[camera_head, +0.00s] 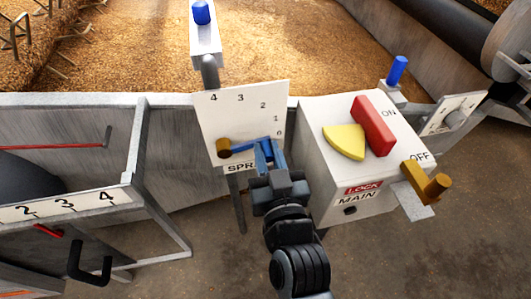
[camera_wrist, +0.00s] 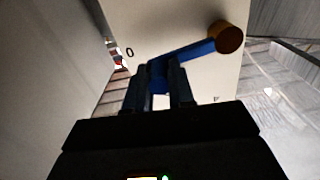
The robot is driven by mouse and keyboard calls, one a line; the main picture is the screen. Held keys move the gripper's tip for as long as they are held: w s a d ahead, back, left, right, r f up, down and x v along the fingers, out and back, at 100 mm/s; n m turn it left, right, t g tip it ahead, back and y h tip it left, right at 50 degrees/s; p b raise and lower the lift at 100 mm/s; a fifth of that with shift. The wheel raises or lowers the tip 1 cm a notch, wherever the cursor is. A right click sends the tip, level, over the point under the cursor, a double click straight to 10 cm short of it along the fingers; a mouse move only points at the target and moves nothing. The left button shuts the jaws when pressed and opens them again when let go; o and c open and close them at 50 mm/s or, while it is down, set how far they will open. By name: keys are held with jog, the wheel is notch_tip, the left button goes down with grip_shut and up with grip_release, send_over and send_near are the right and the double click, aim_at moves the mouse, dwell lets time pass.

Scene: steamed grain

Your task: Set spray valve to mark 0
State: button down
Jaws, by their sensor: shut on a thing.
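The spray valve is a white plate (camera_head: 246,108) marked 4, 3, 2, 1, 0 along an arc, with a brass hub (camera_head: 222,147) at its lower left. Its blue lever (camera_head: 243,148) points right, its outer end close to the 0 mark (camera_head: 279,133) and slightly below it. My gripper (camera_head: 266,152) is shut on the lever's outer end. In the wrist view, my gripper (camera_wrist: 163,78) has its fingers either side of the blue lever (camera_wrist: 190,52). The brass hub (camera_wrist: 229,38) is upper right and the 0 (camera_wrist: 130,53) is left of the lever. The fingers partly hide the lever end.
A white box (camera_head: 318,150) with a red handle (camera_head: 373,126) and yellow wedge (camera_head: 345,142) stands close right of my gripper. A blue-topped post (camera_head: 202,14) rises behind the plate. A numbered panel (camera_head: 70,205) is at left. Grain (camera_head: 290,45) fills the bed behind.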

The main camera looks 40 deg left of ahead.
jog(key=shift+f+m, duration=0.75)
jog(key=shift+m, duration=0.25)
jog(key=c, duration=1)
grip_release()
jog(key=shift+o, duration=0.2)
jog(key=shift+d, duration=0.1)
jog(key=v, duration=0.7)
jog(key=shift+s+d+b, duration=0.25)
jog(key=shift+b, duration=0.15)
